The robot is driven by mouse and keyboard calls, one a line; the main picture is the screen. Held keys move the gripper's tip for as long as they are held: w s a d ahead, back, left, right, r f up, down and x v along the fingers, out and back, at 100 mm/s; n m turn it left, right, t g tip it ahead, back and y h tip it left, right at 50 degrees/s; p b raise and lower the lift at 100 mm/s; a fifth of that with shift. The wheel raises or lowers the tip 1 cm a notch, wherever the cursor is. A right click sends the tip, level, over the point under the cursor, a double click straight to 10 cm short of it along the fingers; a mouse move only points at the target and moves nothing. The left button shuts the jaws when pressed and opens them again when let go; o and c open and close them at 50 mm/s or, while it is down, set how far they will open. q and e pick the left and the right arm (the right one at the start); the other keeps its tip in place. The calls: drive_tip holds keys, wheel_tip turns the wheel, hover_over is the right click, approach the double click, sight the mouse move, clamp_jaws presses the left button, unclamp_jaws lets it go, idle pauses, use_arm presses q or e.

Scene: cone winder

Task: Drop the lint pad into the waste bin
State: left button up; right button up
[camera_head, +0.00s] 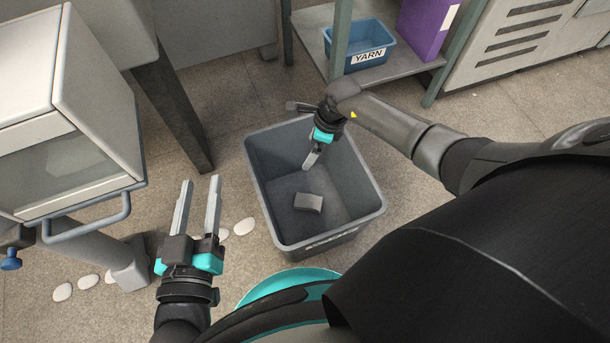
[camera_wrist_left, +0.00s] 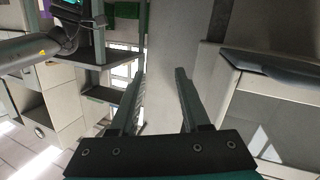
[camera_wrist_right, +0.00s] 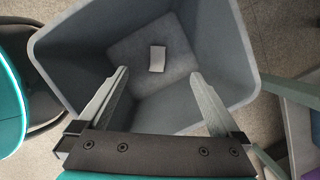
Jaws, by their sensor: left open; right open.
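The lint pad (camera_head: 308,203) is a small grey block lying on the floor of the waste bin. It also shows as a pale rectangle in the right wrist view (camera_wrist_right: 157,58). The waste bin (camera_head: 262,201) is a grey open-topped tub on the floor, and its wall fills much of the right wrist view (camera_wrist_right: 215,50). My right gripper (camera_head: 311,160) is over the bin, pointing down into it, open and empty, apart from the pad. My left gripper (camera_head: 200,182) is open and empty, left of the bin; its spread fingers show in the left wrist view (camera_wrist_left: 155,72).
A shelf with a blue YARN bin (camera_head: 361,48) and a purple box (camera_head: 425,28) stands behind the waste bin. A white machine cabinet with a bar handle (camera_head: 90,222) is at the left. Several pale oval pieces (camera_head: 243,226) lie on the floor.

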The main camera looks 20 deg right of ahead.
use_arm(q)
drive_tip(key=s+a+f+g+y+p, duration=0.2)
drive_tip(key=s+a+g+y+p, duration=0.35)
drive_tip(key=a+g, duration=0.55)
drive_tip(key=shift+w+d+f+p, duration=0.1)
drive_tip(key=shift+f+p, duration=0.7)
drive_tip(key=shift+f, duration=0.6)
drive_tip(key=shift+w+f+p, duration=0.1)
drive_tip(key=shift+f+p, duration=0.65)
drive_tip(key=shift+f, duration=0.6)
use_arm(e)
drive_tip(key=v, duration=1.4)
drive_tip(key=shift+r, duration=0.4)
drive_tip(key=shift+s, duration=0.1)
